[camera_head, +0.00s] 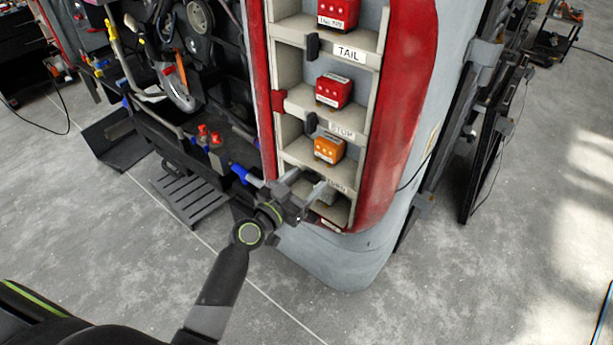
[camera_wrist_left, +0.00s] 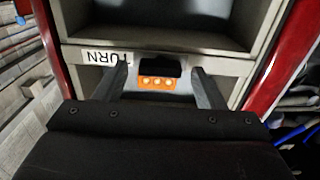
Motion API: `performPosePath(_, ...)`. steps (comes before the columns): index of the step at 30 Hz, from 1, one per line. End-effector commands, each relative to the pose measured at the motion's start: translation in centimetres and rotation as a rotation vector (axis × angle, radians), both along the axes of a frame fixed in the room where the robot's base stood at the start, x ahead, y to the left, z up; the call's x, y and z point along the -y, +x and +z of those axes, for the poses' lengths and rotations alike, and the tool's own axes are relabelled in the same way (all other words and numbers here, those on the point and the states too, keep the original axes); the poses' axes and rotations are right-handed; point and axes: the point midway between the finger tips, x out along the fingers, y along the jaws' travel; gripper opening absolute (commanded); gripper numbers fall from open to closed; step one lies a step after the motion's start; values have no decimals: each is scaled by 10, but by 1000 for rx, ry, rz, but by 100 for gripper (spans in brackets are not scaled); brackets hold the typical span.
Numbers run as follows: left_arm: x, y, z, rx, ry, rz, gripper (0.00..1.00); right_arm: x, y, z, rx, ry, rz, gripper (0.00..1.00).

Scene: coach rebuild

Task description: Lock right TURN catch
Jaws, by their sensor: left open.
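The rack of the red and grey coach end (camera_head: 395,115) stands in the middle of the head view. Its orange module (camera_head: 328,149) sits on the shelf with the TURN label (camera_head: 335,185). My left gripper (camera_head: 309,186) is in front of that shelf. The left wrist view appears upside down and shows the TURN label (camera_wrist_left: 104,57), the orange module (camera_wrist_left: 158,83) and a dark catch (camera_wrist_left: 160,70) in front of it. The catch lies between the open fingers (camera_wrist_left: 162,82); a gap shows on each side. Its rotation is unclear. The gripper hides it in the head view. My right gripper is out of view.
Red modules stand above, on the STOP shelf (camera_head: 342,130) and TAIL shelf (camera_head: 345,54), each with a dark catch (camera_head: 311,123) at its front. A red catch (camera_head: 278,100) sticks out at the left rim. Machinery crowds the left; the front floor is clear.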

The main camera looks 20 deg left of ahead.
Motion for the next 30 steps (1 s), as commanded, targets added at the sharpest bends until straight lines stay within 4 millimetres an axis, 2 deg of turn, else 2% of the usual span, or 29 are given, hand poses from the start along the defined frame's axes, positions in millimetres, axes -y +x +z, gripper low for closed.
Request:
performPosePath(4,3,8,0,0,0,0,64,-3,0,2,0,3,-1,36)
performPosePath(13,3,10,0,0,0,1,64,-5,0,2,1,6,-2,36)
performPosePath(24,3,9,0,0,0,1,19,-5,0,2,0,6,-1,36)
performPosePath(30,3,9,0,-5,-13,1,19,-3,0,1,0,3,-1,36)
